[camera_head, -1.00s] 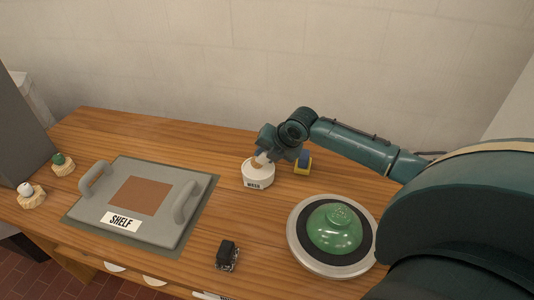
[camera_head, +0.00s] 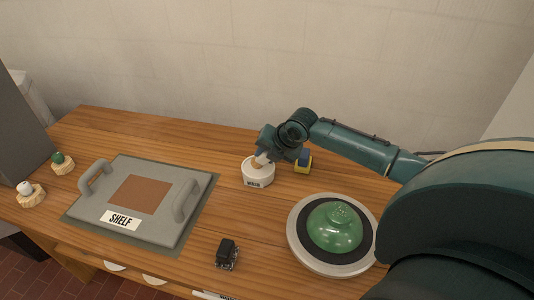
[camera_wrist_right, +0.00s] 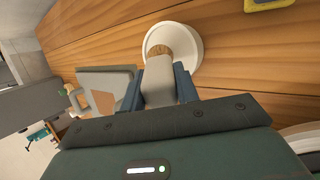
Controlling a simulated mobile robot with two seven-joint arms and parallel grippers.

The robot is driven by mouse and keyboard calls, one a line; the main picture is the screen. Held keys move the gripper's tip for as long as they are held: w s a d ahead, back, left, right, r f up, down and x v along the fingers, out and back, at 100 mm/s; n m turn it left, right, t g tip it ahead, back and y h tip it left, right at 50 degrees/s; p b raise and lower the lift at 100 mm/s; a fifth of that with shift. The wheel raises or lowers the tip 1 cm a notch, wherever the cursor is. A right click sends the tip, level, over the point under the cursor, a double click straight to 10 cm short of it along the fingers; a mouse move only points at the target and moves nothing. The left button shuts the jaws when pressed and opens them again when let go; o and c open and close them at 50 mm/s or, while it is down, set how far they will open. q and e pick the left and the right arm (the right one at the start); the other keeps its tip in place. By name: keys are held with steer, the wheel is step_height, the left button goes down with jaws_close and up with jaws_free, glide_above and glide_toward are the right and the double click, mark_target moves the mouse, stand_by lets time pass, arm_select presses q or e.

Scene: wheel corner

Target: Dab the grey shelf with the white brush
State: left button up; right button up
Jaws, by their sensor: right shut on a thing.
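The white brush (camera_wrist_right: 160,78) has a pale handle and a tan lower end. My right gripper (camera_wrist_right: 158,88) is shut on its handle; in the head view that gripper (camera_head: 265,152) hangs over the white wash pot (camera_head: 257,178). The brush's tan end is at the pot's opening, and the pot also shows in the right wrist view (camera_wrist_right: 194,44). How deep the tip reaches is hidden. The grey shelf (camera_head: 160,225) is a flat panel with two handles, a brown square (camera_head: 141,194) and a "SHELF" label, lying left of the pot. My left gripper is out of view.
A green domed thing (camera_head: 335,226) sits on a round dark-topped plate (camera_head: 298,250). A small black item (camera_head: 227,250) lies in front. Two wooden discs with green (camera_head: 62,164) and white (camera_head: 30,194) knobs are far left.

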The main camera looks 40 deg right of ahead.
steer(key=shift+f, duration=0.4)
stand_by(0.6)
steer(key=shift+r, duration=0.35)
step_height(320, 180, up, 4)
steer(key=p, duration=0.4)
steer(key=shift+r, duration=1.2)
